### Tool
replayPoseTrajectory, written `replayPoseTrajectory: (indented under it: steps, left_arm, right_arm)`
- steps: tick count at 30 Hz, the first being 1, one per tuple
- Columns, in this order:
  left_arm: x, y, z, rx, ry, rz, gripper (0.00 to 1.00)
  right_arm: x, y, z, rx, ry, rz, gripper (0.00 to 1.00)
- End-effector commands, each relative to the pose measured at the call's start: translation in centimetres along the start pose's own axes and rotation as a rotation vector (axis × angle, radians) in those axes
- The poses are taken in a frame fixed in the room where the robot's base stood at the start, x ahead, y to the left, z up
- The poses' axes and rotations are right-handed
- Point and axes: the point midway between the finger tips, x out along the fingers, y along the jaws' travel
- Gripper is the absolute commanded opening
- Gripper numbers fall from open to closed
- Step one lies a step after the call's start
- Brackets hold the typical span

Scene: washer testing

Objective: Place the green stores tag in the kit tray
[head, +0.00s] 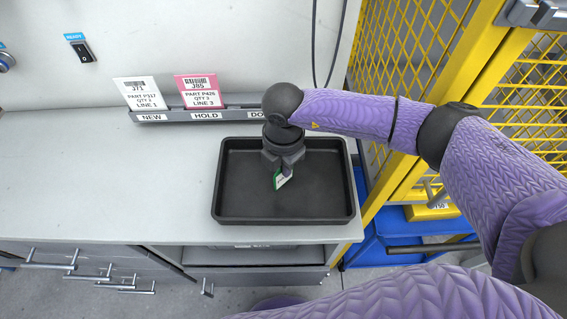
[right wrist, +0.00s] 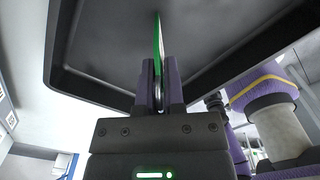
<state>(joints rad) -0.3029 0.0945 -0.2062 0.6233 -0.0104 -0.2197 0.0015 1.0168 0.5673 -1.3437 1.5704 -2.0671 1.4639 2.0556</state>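The green-edged stores tag (head: 283,178) is over the dark kit tray (head: 235,213) in the head view. My right gripper (head: 277,172) points down over the tray's middle and is shut on the tag. In the right wrist view the tag (right wrist: 158,45) stands edge-on between the two fingers (right wrist: 159,85), with the tray (right wrist: 100,75) beyond it. I cannot tell whether the tag touches the tray floor. No other item shows in the tray. My left gripper is not in view.
A rack (head: 200,115) behind the tray is labelled NEW and HOLD, with a third label partly hidden. It holds a white card (head: 140,93) and a pink card (head: 199,91). Yellow mesh fencing (head: 415,45) stands at right. The bench (head: 95,180) left of the tray is clear.

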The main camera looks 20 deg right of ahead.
Motion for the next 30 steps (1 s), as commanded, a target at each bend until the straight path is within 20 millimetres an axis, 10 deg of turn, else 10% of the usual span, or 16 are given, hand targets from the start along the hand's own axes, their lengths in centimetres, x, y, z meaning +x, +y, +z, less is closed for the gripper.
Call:
replayPoseTrajectory:
  steps: [4,14,30]
  left_arm:
    - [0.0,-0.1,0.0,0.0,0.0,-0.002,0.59]
    - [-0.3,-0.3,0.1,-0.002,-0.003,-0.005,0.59]
    - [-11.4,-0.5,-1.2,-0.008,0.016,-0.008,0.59]
  right_arm:
    - [0.0,0.0,0.0,0.0,0.0,0.0,0.4]
    - [-0.5,0.0,0.0,0.0,0.0,0.001,0.4]
    - [-12.6,0.0,0.0,-0.001,0.0,0.002,0.4]
